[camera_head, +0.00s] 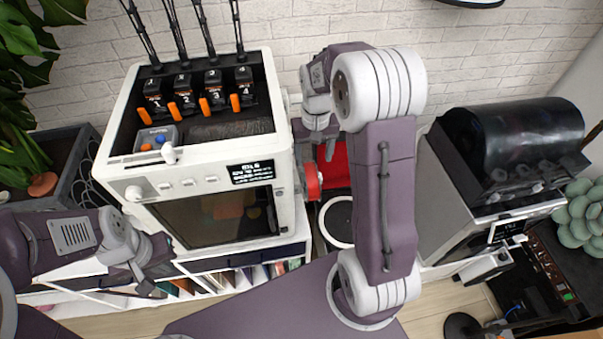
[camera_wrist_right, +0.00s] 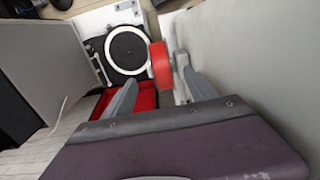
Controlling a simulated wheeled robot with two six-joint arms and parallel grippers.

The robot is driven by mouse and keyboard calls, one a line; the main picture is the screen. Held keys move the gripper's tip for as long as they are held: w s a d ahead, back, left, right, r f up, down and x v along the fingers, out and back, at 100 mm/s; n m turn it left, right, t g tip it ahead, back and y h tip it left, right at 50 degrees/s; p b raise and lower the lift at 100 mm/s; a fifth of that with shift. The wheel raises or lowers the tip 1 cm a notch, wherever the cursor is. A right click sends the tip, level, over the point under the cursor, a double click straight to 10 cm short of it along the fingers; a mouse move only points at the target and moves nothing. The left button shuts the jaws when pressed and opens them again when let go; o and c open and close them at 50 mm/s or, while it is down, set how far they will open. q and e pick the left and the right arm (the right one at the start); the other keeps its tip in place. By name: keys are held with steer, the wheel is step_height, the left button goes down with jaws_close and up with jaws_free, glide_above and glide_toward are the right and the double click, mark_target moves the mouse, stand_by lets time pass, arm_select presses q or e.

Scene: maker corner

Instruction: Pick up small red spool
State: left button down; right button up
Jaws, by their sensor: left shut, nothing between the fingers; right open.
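The small red spool (camera_head: 313,181) sits at the right side of the white 3D printer (camera_head: 285,130), seemingly on a holder there. In the right wrist view the red spool (camera_wrist_right: 160,66) is upright, edge-on, near the fingertips. My right gripper (camera_head: 319,152) is open, pointing down between the printer and the machine to its right. Its two fingers (camera_wrist_right: 157,78) straddle the spool's line of sight; I cannot tell whether either touches it. My left gripper (camera_head: 150,280) is shut and empty, low in front of the printer, away from the spool.
A red bin (camera_head: 337,165) lies below the spool, with a black-and-white round turntable-like thing (camera_head: 340,222) nearer. A dark-hooded machine (camera_head: 440,195) bounds the gap on the right. The printer wall bounds it on the left. Shelves with books (camera_head: 225,284) stand beneath the printer.

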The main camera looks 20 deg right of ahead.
mark_target(313, 178)
steer(key=shift+s+a+f, duration=0.2)
steer(key=shift+a+f, duration=0.05)
steer(key=shift+a, duration=0.05)
step_height(313, 178, down, 3)
steer(key=shift+d+f+p, duration=0.1)
steer(key=shift+p, duration=0.3)
steer(key=shift+w+d+f, duration=0.1)
steer(key=shift+d+f, duration=0.05)
steer(key=f, duration=0.1)
steer(key=f+p, duration=0.1)
steer(key=f, duration=0.2)
steer(key=shift+s+a+f, duration=0.2)
steer(key=shift+s+f, duration=0.15)
steer(key=shift+w+d+f, duration=0.1)
steer(key=shift+w+f, duration=0.05)
steer(key=shift+f, duration=0.05)
jaws_close()
